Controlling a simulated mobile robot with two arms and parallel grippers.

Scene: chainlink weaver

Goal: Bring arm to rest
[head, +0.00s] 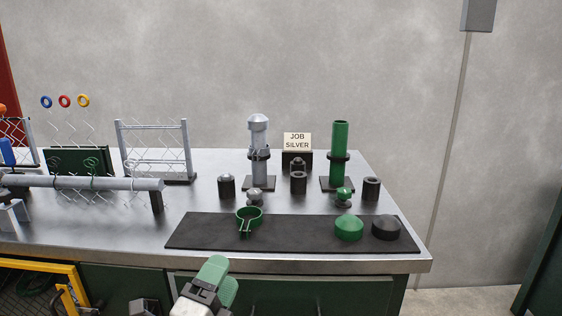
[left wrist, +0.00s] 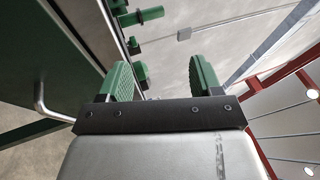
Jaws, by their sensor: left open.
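My left gripper (head: 222,282) is at the bottom of the head view, in front of the workbench's front edge. Its green fingers stand apart with nothing visible between them. In the left wrist view the left gripper (left wrist: 158,80) shows two green ribbed fingers spread wide, with the room and bench seen at a steep tilt beyond. The steel-topped workbench (head: 300,262) lies just beyond the gripper. My right gripper is in neither view.
A dark mat (head: 290,233) holds a green ring clamp (head: 249,217), a green cap (head: 349,227) and a black cap (head: 386,227). Behind stand a silver post (head: 259,165), a green post (head: 340,140) and a "JOB SILVER" sign (head: 297,141). Wire mesh racks (head: 153,150) stand left.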

